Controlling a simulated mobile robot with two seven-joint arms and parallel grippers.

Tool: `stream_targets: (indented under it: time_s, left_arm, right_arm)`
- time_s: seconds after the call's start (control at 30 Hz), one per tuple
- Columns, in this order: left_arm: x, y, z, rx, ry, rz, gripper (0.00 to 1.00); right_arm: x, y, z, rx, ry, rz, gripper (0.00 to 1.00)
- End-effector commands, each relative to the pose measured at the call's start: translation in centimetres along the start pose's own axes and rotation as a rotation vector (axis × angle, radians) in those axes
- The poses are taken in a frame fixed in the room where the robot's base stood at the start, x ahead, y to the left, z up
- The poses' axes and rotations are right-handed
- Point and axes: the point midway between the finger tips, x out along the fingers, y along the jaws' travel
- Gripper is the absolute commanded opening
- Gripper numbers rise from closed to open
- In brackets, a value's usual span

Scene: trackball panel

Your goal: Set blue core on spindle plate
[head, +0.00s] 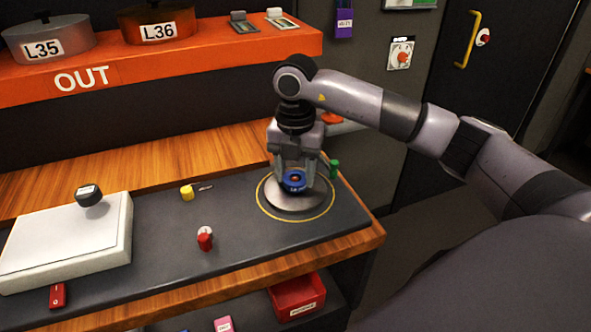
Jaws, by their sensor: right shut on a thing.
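The blue core (294,184) is a small blue round piece with an orange-red centre. It is between the fingers of my right gripper (297,176), which is shut on it and points down. The spindle plate (290,204) is a grey round disc inside a yellow ring on the dark mat, directly below the core. I cannot tell whether the core touches the plate. The gripper hides the back of the plate and any spindle. My left gripper is not in view.
A white box (68,245) with a dark knob (89,195) stands at left. Yellow (187,193), red (205,240) and green (334,168) small pieces stand on the bench. An orange shelf marked OUT (200,62) overhangs the back. A red bin (297,296) sits below.

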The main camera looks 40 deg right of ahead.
Motion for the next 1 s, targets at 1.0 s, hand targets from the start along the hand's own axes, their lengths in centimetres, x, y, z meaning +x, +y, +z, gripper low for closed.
stream_targets:
  time_s: [1.0]
  left_arm:
    - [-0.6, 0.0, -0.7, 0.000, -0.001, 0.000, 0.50]
  right_arm:
    - [-1.0, 0.0, 0.0, 0.000, 0.000, 0.001, 0.62]
